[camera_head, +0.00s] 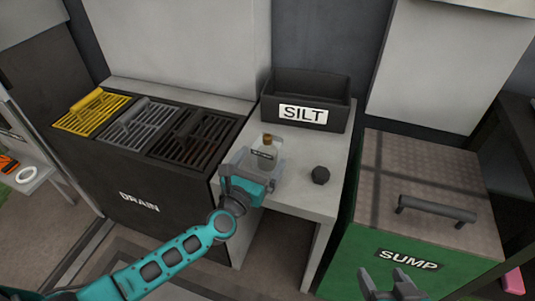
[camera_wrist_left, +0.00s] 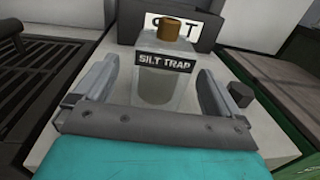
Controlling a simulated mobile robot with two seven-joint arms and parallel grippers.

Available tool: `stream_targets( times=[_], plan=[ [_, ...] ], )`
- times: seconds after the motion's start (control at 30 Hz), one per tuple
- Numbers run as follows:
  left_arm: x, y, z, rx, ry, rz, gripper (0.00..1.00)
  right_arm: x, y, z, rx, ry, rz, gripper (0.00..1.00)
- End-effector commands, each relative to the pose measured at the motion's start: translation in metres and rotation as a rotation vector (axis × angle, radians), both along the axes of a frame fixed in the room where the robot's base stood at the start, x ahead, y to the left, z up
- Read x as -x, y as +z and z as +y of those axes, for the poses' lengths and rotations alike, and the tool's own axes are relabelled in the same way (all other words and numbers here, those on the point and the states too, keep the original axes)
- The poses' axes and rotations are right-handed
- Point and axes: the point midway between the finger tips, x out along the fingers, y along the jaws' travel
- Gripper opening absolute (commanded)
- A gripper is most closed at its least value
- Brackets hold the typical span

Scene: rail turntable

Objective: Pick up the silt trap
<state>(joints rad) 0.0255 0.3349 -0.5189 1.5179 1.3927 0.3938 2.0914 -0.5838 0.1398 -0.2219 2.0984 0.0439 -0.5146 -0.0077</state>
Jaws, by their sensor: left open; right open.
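The silt trap is a clear, squarish bottle (camera_head: 264,156) with a brown cap and a dark label. It stands upright on the light grey table (camera_head: 308,193), in front of the black SILT bin. In the left wrist view the silt trap (camera_wrist_left: 163,65) shows its label between the fingers. My left gripper (camera_head: 265,160) is open, with a finger on either side of the bottle; a gap shows beside it, and I cannot tell if either finger touches. My right gripper (camera_head: 392,284) is open and empty at the bottom, in front of the green SUMP box.
The black SILT bin (camera_head: 305,92) stands at the table's back. A small dark knob-like object (camera_head: 320,175) sits right of the trap. The DRAIN cabinet (camera_head: 139,202) with yellow, grey and dark grates is left; the green SUMP box (camera_head: 415,257) with a handled lid is right.

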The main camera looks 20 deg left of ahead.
Motion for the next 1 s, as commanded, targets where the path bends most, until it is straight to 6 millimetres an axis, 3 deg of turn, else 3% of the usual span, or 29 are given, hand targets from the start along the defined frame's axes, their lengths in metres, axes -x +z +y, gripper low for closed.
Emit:
stream_targets(
  times=[0.2,0.5,1.0],
  plan=[
    [-0.028,-0.002,-0.005,-0.001,0.0,-0.001,0.98,0.0,-0.005,0.001,-0.001,0.001,0.005,0.67],
    [-0.032,-0.002,-0.006,0.0,-0.001,0.0,0.98,0.0,-0.003,0.001,-0.001,0.004,0.004,0.67],
    [-0.032,-0.002,-0.006,-0.001,0.0,0.0,0.51,0.0,-0.003,0.0,0.003,0.008,0.003,0.67]
  ],
)
